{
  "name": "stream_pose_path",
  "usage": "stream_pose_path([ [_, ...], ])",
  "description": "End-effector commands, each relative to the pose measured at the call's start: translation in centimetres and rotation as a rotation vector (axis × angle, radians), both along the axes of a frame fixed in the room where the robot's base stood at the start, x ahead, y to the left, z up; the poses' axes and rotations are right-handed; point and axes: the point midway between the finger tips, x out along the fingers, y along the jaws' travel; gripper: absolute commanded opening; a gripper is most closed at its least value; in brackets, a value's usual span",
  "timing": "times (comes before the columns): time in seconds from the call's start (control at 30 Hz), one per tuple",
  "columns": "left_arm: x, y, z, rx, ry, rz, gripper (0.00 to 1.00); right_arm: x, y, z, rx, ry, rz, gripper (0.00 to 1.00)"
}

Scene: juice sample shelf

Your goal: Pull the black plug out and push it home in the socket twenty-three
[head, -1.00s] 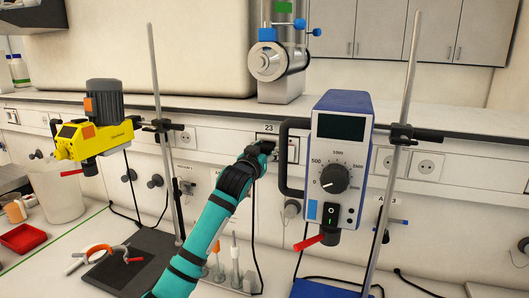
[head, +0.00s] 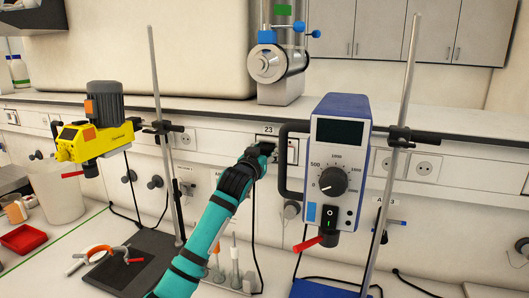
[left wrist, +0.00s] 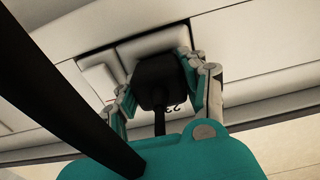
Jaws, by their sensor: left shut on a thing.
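My left gripper (head: 264,151) reaches up to the wall panel beside the label 23. In the left wrist view its two fingers (left wrist: 160,85) are closed on the sides of the black plug (left wrist: 157,75). The plug's front meets the white socket twenty-three (left wrist: 158,42), whose other part shows in the head view (head: 291,150). How deep the plug sits cannot be told. A black cable (head: 254,208) hangs below the gripper. In the head view the gripper hides the plug. My right gripper is not in view.
The blue stirrer (head: 340,160) with its black handle stands close right of my gripper, on a metal stand. A yellow stirrer (head: 92,135) on a stand rod (head: 160,110) is to the left. Small tubes in a rack (head: 236,262) stand below my arm.

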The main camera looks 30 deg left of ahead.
Motion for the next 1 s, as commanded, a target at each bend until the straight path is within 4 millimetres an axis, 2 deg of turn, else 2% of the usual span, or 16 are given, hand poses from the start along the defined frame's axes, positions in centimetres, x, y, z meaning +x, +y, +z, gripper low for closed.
stream_pose_path([
  [0.43,0.05,0.12,0.56,0.003,-0.011,0.001,0.0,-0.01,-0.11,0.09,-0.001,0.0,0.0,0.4],
  [0.47,0.05,0.12,0.58,0.003,-0.011,0.001,0.47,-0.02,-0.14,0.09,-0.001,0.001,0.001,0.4],
  [0.6,0.06,0.11,0.44,0.003,-0.009,0.001,0.65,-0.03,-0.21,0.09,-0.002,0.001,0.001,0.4],
  [0.67,0.06,0.09,0.39,0.003,-0.008,0.001,0.7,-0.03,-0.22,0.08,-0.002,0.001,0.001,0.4],
  [1.0,-0.07,0.0,0.18,0.002,-0.004,0.0,0.7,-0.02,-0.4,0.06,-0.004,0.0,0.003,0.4],
])
